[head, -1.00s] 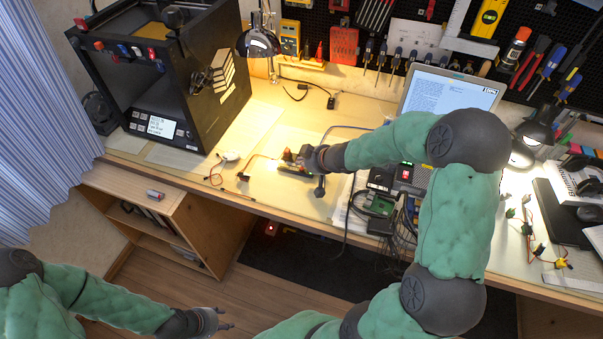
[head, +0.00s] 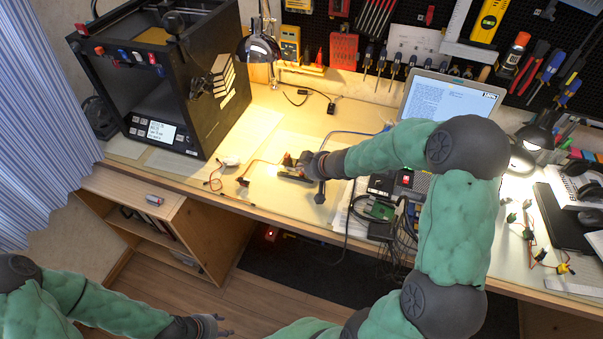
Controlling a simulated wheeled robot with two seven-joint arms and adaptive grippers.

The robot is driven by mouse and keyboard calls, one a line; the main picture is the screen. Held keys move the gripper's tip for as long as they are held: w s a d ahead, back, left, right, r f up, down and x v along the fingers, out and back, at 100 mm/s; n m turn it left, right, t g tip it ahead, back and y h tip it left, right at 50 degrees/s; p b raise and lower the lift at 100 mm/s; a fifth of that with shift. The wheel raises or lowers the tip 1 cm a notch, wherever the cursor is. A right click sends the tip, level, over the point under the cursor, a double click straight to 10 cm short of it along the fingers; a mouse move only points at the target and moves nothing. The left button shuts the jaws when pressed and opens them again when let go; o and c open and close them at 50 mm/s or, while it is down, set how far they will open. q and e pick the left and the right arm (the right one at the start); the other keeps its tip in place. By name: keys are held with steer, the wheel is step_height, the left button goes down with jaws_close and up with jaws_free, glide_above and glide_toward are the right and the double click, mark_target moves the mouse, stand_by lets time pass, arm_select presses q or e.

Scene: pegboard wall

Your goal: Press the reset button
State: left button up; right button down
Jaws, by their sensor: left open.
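I cannot make out a reset button for certain. A small device (head: 287,160) with a bright light beside it lies on the workbench, with wires near it. My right gripper (head: 296,169) is low over this device from the right and partly hides it. I cannot tell whether it touches the device or whether its fingers are apart. My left gripper (head: 226,326) is open and empty, low in front of the bench over the floor.
A black 3D printer (head: 200,120) stands on the left of the bench (head: 265,135). A laptop (head: 450,100) stands behind my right arm. A green circuit board (head: 380,210) and cables lie right of my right gripper. A lamp (head: 258,47) hangs behind.

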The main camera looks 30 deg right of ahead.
mark_target(303, 178)
steer(key=shift+f, duration=0.15)
stand_by(0.4)
steer(key=shift+f, duration=0.3)
steer(key=shift+f+b, duration=0.3)
steer(key=shift+b, duration=0.1)
stand_by(0.6)
steer(key=shift+r, duration=0.1)
steer(key=shift+r+p, duration=0.7)
steer(key=shift+p, duration=0.25)
step_height(303, 178, up, 5)
steer(key=p, duration=0.5)
steer(key=shift+p, duration=0.3)
